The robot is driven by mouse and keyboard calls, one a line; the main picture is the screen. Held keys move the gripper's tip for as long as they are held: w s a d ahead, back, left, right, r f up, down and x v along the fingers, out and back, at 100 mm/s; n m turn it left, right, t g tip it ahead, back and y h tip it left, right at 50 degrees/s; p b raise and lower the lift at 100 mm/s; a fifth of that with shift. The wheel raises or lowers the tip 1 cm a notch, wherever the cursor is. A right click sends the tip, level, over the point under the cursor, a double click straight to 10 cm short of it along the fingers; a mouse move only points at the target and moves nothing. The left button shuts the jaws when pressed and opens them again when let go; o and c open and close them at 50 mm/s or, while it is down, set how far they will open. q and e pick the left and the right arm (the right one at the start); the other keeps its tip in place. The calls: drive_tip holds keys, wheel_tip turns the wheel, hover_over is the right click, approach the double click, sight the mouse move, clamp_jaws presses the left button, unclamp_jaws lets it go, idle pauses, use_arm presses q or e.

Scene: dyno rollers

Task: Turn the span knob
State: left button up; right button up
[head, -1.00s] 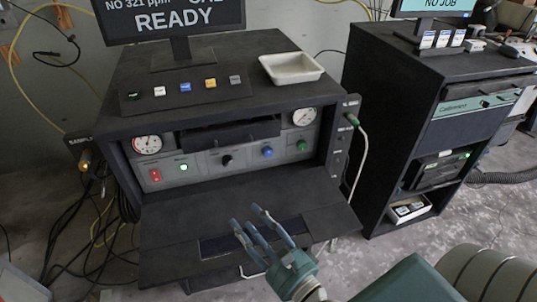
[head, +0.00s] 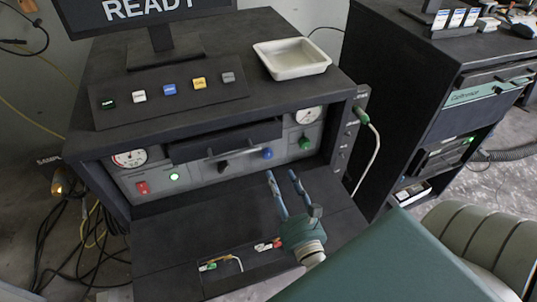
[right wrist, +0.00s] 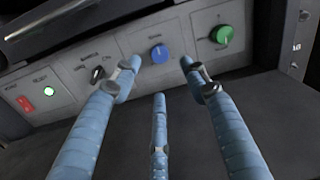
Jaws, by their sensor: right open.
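The analyser's front panel carries a black knob (head: 223,166), a blue knob (head: 267,153) and a green knob (head: 305,142) in a row. The right wrist view shows the same black knob (right wrist: 97,73), blue knob (right wrist: 159,54) and green knob (right wrist: 222,35). My left gripper is out of view.
A red switch (head: 142,188) and a lit green button (head: 174,177) sit at the panel's left, with a gauge (head: 129,158) above. A drawer handle (head: 227,140) juts out above the knobs. The fold-down shelf (head: 165,245) lies below. A white tray (head: 292,60) stands on top.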

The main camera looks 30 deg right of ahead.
sight(269, 156)
drive_tip(key=x, duration=0.1)
drive_tip(key=p+x, duration=0.1)
drive_tip(key=x, duration=0.3)
drive_tip(key=shift+r, duration=0.3)
drive_tip(key=x, duration=0.1)
drive_tip(key=p+x, duration=0.1)
drive_tip(key=x, duration=0.1)
drive_tip(key=shift+w+f, duration=0.25)
drive_tip(key=shift+w+d, duration=0.15)
drive_tip(key=shift+w, duration=0.1)
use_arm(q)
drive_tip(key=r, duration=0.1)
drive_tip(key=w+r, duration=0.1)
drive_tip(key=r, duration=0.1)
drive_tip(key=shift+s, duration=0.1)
use_arm(e)
drive_tip(key=shift+c, duration=0.6)
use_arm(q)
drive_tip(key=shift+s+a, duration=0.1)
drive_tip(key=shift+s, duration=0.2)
use_arm(e)
clamp_jaws()
